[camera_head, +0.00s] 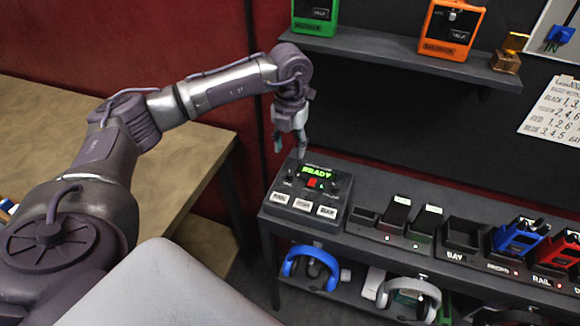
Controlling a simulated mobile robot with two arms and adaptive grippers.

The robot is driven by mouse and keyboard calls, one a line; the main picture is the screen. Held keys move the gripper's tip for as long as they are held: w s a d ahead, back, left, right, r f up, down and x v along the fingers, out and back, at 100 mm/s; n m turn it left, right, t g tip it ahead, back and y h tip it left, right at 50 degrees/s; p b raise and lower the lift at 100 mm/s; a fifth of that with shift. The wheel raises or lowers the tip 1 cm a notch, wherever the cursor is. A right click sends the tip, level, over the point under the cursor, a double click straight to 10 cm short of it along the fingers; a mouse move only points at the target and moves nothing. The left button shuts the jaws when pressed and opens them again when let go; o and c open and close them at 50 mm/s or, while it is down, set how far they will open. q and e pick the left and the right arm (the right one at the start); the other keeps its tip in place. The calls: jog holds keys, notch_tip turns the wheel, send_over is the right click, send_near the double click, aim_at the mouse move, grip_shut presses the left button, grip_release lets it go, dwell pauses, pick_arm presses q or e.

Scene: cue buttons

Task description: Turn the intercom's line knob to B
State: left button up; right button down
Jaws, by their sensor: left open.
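The intercom (275,212) is a dark console at the left end of the shelf unit. Its lit green display (315,171) reads READY. A small red part (311,183) shows below the display, with several pale labelled keys (303,205) along the front. Small dark controls flank the red part, but I cannot tell which is the line knob or where it points. My left gripper (290,143) is open and empty, pointing down, just above and behind the console's left rear side, seemingly apart from it. My right gripper is out of view.
Charging bays with dark packs (397,212), a blue radio (518,236) and a red radio (562,250) stand right of the intercom. Headsets lie on the lower shelf. An upper shelf (390,54) holds green and orange boxes. A wooden table (190,155) is at left.

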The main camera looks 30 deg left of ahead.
aim_at(290, 173)
pick_arm(q)
notch_tip(290, 173, down, 9)
jog(key=shift+r+p, duration=0.1)
jog(key=shift+p, duration=0.85)
grip_shut()
